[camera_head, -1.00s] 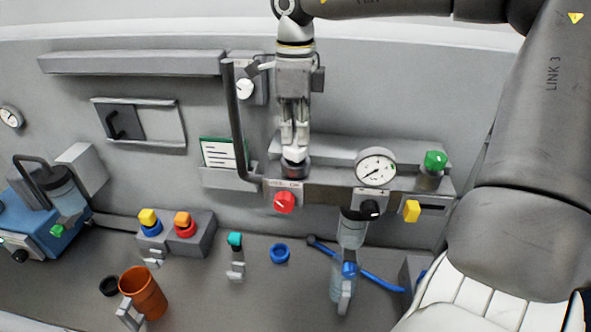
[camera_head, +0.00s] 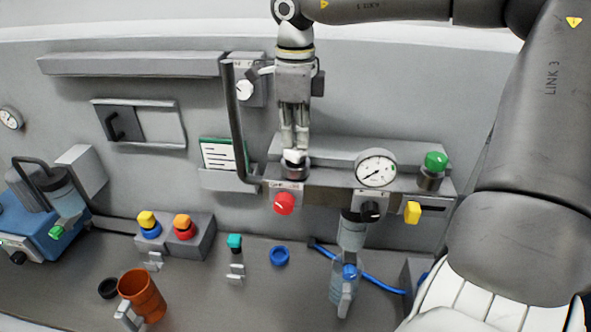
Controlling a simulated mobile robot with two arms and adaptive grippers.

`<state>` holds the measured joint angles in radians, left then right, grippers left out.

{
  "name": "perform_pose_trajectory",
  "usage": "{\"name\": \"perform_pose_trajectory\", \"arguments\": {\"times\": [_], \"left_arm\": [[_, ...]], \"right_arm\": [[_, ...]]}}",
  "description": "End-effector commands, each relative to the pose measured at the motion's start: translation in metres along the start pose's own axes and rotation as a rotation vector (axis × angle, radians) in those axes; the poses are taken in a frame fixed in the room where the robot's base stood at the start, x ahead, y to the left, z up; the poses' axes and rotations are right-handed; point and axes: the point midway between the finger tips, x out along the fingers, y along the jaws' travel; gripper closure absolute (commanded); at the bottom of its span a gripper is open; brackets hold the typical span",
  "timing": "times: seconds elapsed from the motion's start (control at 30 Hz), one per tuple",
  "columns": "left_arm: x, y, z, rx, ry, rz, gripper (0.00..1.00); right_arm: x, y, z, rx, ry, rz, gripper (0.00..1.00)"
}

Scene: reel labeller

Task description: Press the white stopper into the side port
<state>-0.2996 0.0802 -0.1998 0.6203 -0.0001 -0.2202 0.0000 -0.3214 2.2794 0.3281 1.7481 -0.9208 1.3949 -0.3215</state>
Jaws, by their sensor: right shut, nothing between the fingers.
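My right gripper (camera_head: 294,150) points straight down in the upper middle of the head view. Its fingers are shut with nothing between them. The fingertips are right at a round grey fitting (camera_head: 295,172) on the wall unit, and a whitish part shows there. I cannot tell whether this whitish part is the white stopper or the fingertips themselves. I cannot tell for sure whether the fitting is the side port, and its opening is hidden by the fingertips. My left gripper is not in view.
A red knob (camera_head: 284,204) sits just below the fitting. A pressure gauge (camera_head: 376,168) and a green button (camera_head: 435,160) are to the right. A dark vertical handle (camera_head: 237,120) stands close left of my gripper. An orange cup (camera_head: 141,293) stands at the lower left.

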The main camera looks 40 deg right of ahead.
Motion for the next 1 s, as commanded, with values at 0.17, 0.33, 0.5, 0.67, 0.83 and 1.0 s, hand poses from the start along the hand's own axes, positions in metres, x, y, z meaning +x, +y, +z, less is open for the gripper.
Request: {"name": "perform_pose_trajectory", "arguments": {"times": [0.17,0.33,0.5,0.67,0.83,1.0], "left_arm": [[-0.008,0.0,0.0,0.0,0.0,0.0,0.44],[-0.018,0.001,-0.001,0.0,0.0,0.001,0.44],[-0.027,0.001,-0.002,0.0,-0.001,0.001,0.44],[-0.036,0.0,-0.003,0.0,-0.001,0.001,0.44],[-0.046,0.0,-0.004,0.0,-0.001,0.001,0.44],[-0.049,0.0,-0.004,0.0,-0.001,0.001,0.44]], "right_arm": [[-0.011,0.0,0.0,0.0,0.001,0.0,1.0],[-0.025,0.0,0.0,0.0,-0.001,-0.001,1.0],[-0.039,0.0,0.0,0.001,0.0,0.0,1.0],[-0.052,0.0,0.0,0.0,0.0,0.0,1.0],[-0.065,0.0,0.0,0.0,0.0,0.0,1.0],[-0.071,0.0,0.0,0.0,0.0,0.0,1.0]]}}
